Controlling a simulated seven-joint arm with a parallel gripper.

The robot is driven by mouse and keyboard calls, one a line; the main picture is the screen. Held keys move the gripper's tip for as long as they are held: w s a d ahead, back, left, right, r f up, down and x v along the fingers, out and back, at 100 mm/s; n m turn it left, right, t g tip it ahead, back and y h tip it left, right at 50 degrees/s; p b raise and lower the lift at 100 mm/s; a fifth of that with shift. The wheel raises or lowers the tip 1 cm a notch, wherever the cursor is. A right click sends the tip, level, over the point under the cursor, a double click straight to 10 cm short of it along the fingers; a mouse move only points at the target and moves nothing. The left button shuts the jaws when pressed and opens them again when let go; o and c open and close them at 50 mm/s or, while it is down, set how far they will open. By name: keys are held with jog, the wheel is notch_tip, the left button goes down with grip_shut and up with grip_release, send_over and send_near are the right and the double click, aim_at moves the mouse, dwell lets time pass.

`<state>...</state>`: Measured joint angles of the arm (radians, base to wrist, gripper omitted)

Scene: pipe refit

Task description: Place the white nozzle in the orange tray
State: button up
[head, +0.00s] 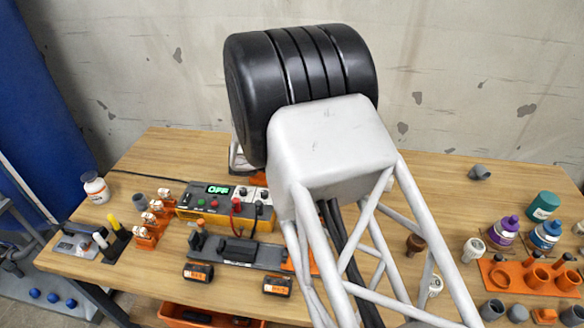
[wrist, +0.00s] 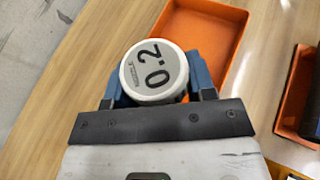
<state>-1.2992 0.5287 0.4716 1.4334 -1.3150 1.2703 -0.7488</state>
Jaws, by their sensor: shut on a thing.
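The white nozzle (wrist: 155,72) is a round cap-like piece with a grey face marked 0.2. In the wrist view, it sits between the blue fingers of my gripper (wrist: 158,82), which is shut on it. The orange tray (wrist: 221,38) lies just beyond the nozzle in the wrist view, a shallow open box with a bare floor in the part I see. The nozzle overlaps the tray's near edge in the picture; I cannot tell its height above it. In the head view, my arm hides the gripper and nozzle.
Another orange container (wrist: 294,95) with a dark thing stands right in the wrist view. In the head view, a yellow power unit (head: 225,205) stands left of my arm, and an orange rack (head: 530,279) with bottles nearby is at right. Bare wood (head: 435,190) shows between.

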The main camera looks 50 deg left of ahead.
jog(key=shift+f, duration=0.6)
jog(key=shift+f, duration=0.15)
jog(key=o, duration=0.9)
jog(key=shift+s+r, duration=0.15)
jog(key=shift+r, duration=0.05)
jog(key=v, duration=1.1)
jog(key=shift+s+a+r, duration=0.1)
jog(key=shift+s+r, duration=0.15)
jog(key=shift+s, duration=0.05)
